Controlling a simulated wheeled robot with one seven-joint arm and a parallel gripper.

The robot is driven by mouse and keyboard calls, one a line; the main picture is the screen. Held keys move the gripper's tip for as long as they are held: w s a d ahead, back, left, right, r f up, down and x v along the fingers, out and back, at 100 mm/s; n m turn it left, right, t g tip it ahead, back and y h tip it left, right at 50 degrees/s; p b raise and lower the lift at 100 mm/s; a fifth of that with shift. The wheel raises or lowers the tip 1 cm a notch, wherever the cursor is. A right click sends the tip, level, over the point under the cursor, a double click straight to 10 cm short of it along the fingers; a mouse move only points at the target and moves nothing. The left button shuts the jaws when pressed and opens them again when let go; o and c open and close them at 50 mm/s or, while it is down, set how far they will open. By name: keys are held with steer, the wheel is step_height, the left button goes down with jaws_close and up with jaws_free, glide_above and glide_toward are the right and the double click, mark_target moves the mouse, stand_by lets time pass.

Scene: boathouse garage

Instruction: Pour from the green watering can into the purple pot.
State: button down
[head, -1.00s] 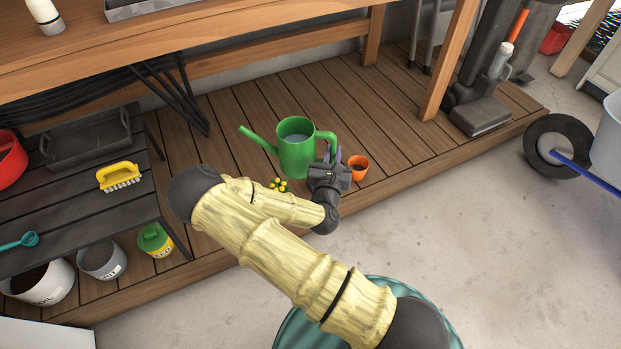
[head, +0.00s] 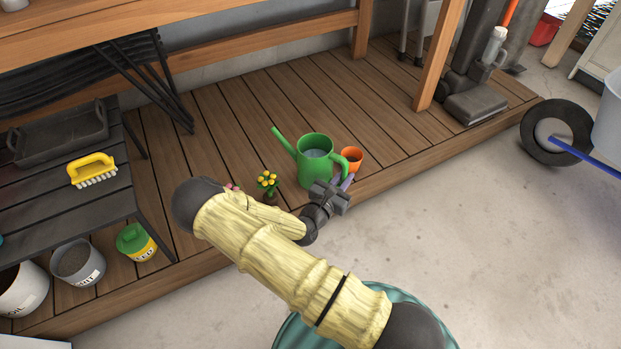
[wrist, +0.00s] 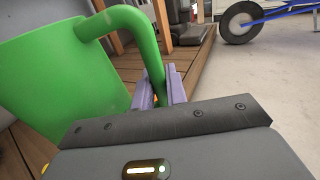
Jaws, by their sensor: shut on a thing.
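The green watering can (head: 312,173) has pale water inside, and its spout points up and to the left in the head view. It looks roughly upright over the deck's front part; I cannot tell whether its base touches the boards. My gripper (head: 345,183) is shut on the can's handle at the right. In the wrist view the purple-padded jaws (wrist: 160,88) close around the green handle (wrist: 150,50), beside the can's body (wrist: 60,90). No purple pot shows clearly in either view; my arm covers part of the deck left of the can.
An orange pot (head: 351,157) stands just behind and right of the can. A small plant with yellow flowers (head: 267,181) stands to its left, and pink blooms (head: 230,187) peek above my arm. The wooden deck (head: 220,120) behind is clear. A low slatted bench (head: 110,205) is at left.

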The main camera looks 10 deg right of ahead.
steer(key=s+d+f+m+g+h+b, duration=0.1)
steer(key=s+f+m+g+h+b, duration=0.1)
steer(key=f, duration=0.8)
steer(key=s+d+f+m+g+h+b, duration=0.1)
steer(key=s+f+m+g+b, duration=0.3)
steer(key=f, duration=0.7)
steer(key=s+g+h+b, duration=0.1)
steer(key=s+g, duration=0.1)
steer(key=s, duration=0.1)
steer(key=shift+d+h+b, duration=0.4)
steer(key=shift+f, duration=0.1)
steer(key=w+r+n, duration=0.3)
steer(key=r+n, duration=0.1)
steer(key=r, duration=0.2)
steer(key=shift+w+a+p, duration=0.15)
steer(key=shift+a+p, duration=0.15)
steer(key=shift+a, duration=0.1)
steer(key=shift+r, duration=0.15)
steer(key=s+f+m, duration=0.3)
steer(key=f+m, duration=0.1)
steer(key=f, duration=0.2)
steer(key=shift+d+f+b, duration=0.15)
steer(key=shift+d+b, duration=0.15)
steer(key=shift+d, duration=0.1)
steer(key=shift+s, duration=0.1)
